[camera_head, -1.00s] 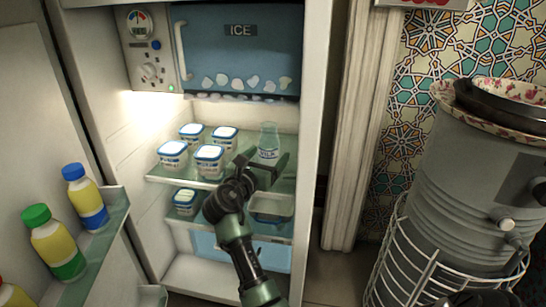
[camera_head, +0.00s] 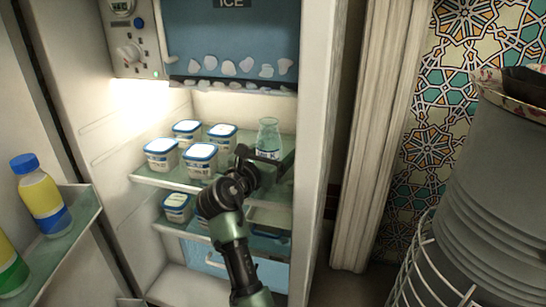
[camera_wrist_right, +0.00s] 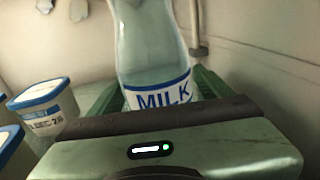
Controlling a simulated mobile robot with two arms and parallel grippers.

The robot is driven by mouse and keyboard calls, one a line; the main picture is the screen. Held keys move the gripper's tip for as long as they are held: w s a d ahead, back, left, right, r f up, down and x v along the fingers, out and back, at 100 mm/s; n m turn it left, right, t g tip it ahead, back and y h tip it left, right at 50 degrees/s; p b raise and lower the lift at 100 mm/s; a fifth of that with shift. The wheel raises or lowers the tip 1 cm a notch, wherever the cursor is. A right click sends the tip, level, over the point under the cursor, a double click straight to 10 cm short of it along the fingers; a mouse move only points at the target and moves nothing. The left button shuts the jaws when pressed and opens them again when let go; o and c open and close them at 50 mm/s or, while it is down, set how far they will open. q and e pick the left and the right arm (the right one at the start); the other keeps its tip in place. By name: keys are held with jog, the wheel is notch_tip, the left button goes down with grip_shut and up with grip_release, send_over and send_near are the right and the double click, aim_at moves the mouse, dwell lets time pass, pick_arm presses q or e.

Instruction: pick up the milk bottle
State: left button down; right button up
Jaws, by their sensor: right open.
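The milk bottle (camera_head: 268,137) is clear glass with a blue-and-white label, upright on the upper glass shelf (camera_head: 147,180) of the open fridge. In the right wrist view the bottle (camera_wrist_right: 155,55) stands close in front of my right gripper (camera_wrist_right: 160,95), its label reading MILK and its top cut off. The green fingers are open, one on each side of the bottle's lower part. In the head view my right gripper (camera_head: 262,165) hides the bottle's base. I cannot tell whether the fingers touch the glass. My left gripper is not in view.
Several white-and-blue tubs (camera_head: 200,157) stand left of the bottle on the same shelf. The fridge's side wall (camera_head: 315,150) is close on the right. An icy freezer box (camera_head: 235,45) is above. The open door's rack (camera_head: 85,215) holds bottles at left.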

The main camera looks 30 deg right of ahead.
jog(key=c, duration=1.7)
jog(key=shift+r, duration=0.1)
grip_shut()
jog(key=shift+r+p, duration=0.1)
jog(key=shift+p, duration=0.2)
